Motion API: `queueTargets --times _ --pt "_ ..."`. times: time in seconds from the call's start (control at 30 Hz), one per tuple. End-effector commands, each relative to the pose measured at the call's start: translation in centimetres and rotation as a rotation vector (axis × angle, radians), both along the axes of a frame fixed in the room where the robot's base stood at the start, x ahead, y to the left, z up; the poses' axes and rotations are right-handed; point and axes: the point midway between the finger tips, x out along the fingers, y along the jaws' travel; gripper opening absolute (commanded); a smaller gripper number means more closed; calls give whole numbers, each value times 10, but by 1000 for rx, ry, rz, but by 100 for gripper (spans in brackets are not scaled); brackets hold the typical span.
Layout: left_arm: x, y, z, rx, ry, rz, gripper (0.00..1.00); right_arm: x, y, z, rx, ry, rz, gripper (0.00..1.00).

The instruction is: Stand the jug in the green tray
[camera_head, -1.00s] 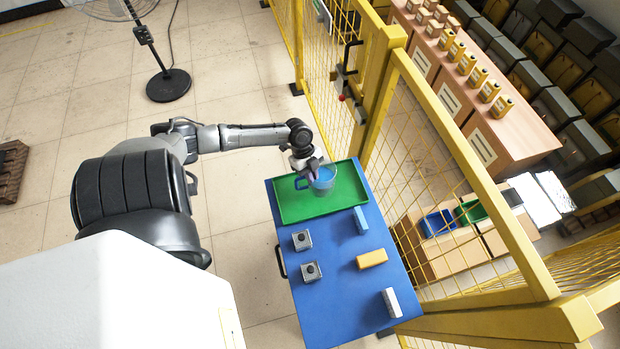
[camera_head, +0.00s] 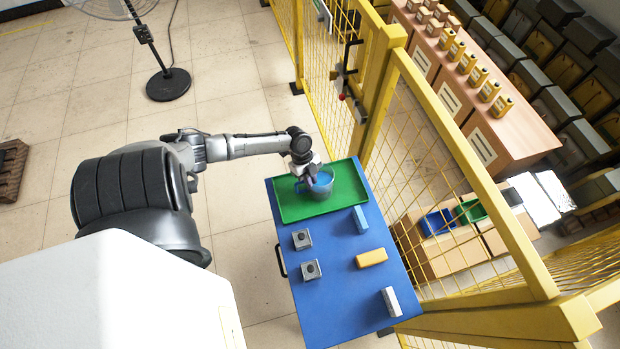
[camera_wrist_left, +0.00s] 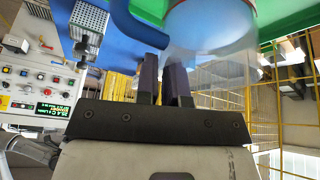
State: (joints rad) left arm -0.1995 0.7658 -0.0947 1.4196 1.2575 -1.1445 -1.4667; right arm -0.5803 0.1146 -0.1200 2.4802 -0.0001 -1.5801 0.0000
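The jug (camera_head: 321,189) is grey and see-through with a blue inside. It looks upright, over the far part of the green tray (camera_head: 292,211); whether its base touches the tray is hard to tell. My left gripper (camera_head: 307,180) is at the jug's left side, by its handle. In the left wrist view the jug (camera_wrist_left: 212,28) is at the top, cut off by the frame, with its blue handle on its left. The fingers (camera_wrist_left: 164,80) are close together with a narrow gap, just below the handle's end. Whether they grip the jug is unclear. My right gripper is out of view.
The tray lies on the far end of a blue table (camera_head: 332,310). Two grey blocks (camera_head: 302,239), a blue block (camera_head: 360,219), a yellow block (camera_head: 371,258) and a pale block (camera_head: 391,302) occupy the near part. Yellow fencing (camera_head: 465,165) runs along the table's right side.

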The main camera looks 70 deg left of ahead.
Motion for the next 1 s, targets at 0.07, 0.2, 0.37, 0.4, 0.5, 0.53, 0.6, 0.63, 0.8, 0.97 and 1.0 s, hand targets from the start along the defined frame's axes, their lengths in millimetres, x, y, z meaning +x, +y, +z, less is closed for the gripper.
queueTargets --times 0.07,0.2,0.37,0.4,0.5,0.53,0.6,0.63,0.8,0.97,1.0 --pt "0 0 0 0 -1 0 16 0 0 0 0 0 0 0" --pt "0 0 0 0 -1 0 30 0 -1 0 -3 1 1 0" --pt "0 0 0 0 -1 0 34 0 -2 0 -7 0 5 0" --pt "0 0 0 0 -1 0 34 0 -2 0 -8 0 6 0" --pt "0 0 2 0 -1 0 34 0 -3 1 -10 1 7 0" --pt "0 0 3 0 -1 0 34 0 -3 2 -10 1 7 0" --pt "0 2 6 1 -1 -1 34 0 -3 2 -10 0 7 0" --pt "-1 4 9 1 -1 -1 34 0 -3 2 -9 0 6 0" --pt "-4 16 35 4 0 -3 34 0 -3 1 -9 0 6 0" --pt "-7 28 62 3 1 -2 34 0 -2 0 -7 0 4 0" --pt "-8 31 68 3 1 -1 34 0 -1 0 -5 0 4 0"
